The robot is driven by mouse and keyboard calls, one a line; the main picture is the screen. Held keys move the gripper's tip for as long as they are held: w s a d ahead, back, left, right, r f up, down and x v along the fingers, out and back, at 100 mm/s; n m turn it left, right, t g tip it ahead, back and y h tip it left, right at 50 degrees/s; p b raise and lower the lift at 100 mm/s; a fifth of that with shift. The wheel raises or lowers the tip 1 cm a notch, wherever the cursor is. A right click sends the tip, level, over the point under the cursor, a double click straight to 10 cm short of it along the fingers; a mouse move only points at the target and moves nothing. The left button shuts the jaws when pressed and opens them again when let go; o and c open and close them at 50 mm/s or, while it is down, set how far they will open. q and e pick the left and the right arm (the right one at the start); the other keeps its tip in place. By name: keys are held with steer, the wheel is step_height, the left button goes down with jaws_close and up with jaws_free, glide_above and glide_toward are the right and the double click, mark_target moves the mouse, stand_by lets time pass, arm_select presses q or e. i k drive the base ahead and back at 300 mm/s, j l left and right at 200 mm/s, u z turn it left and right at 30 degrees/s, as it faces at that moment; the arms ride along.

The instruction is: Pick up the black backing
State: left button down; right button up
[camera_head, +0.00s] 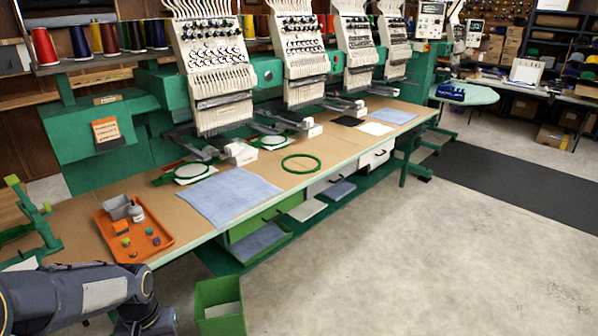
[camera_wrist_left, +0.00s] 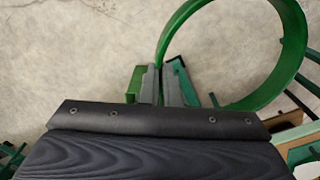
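The black backing (camera_head: 348,121) lies flat as a small dark sheet on the far part of the long table, in the head view. A white sheet (camera_head: 376,128) lies just right of it. In the left wrist view my left gripper (camera_wrist_left: 164,85) has its narrow fingers close together at the edge of a large green hoop (camera_wrist_left: 292,60). The hoop stands clear over the floor and appears held between the fingers, though the contact is partly hidden. In the head view only my left arm shows, at the lower left. My right gripper is out of view.
Embroidery machine heads (camera_head: 212,75) line the back of the table. A blue cloth (camera_head: 230,196), another green hoop (camera_head: 301,163) and an orange tray (camera_head: 108,232) lie nearer. A green bin (camera_head: 220,305) stands on the floor. The concrete floor right of the table is clear.

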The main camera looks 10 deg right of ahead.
mark_target(346, 121)
steer(key=i+l+z, duration=0.9)
steer(key=z, duration=0.25)
steer(key=i, duration=0.1)
